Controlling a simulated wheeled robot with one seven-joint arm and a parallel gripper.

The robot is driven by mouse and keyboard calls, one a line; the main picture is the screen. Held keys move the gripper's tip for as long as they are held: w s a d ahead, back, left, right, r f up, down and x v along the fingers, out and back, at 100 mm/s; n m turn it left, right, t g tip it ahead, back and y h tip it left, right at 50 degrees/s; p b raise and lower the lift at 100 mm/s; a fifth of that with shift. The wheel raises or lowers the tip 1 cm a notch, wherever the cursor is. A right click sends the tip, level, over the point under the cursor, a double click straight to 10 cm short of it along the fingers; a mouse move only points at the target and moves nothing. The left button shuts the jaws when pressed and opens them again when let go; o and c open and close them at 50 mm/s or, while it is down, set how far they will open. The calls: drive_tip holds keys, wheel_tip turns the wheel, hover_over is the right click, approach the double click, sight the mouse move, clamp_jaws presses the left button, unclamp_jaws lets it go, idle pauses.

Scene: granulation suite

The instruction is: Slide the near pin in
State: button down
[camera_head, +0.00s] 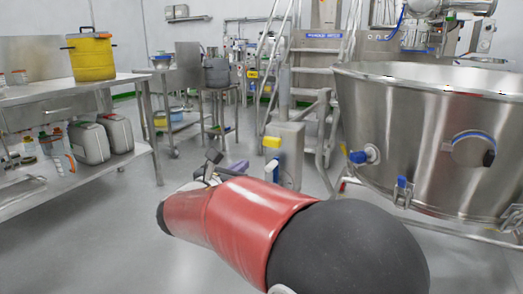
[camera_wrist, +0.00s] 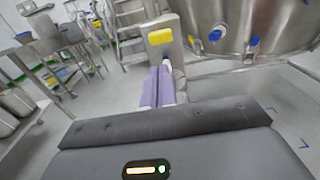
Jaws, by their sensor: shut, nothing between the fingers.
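My gripper's purple fingers (camera_wrist: 158,88) are shut together with nothing between them, and a bit of purple (camera_head: 238,168) shows beyond my arm in the head view. They point toward a grey steel post (camera_head: 287,155) with a yellow block (camera_head: 271,141) on it; the block also shows in the wrist view (camera_wrist: 160,37). The big steel bowl (camera_head: 430,125) stands to the right of the post. It carries a blue-ended fitting (camera_head: 357,157) on its side and a second blue-topped fitting (camera_head: 402,183) lower down. I cannot tell which part is the near pin.
Steps with rails (camera_head: 318,70) stand behind the post. A pipe rail runs beneath the bowl. The floor (camera_head: 140,220) at left front is clear.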

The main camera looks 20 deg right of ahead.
sight(270, 143)
drive_tip(key=x, duration=1.3)
drive_tip(key=shift+w+d, duration=0.1)
drive_tip(key=shift+d, duration=0.2)
drive_tip(key=x, duration=0.3)
drive_tip(key=shift+r, duration=0.3)
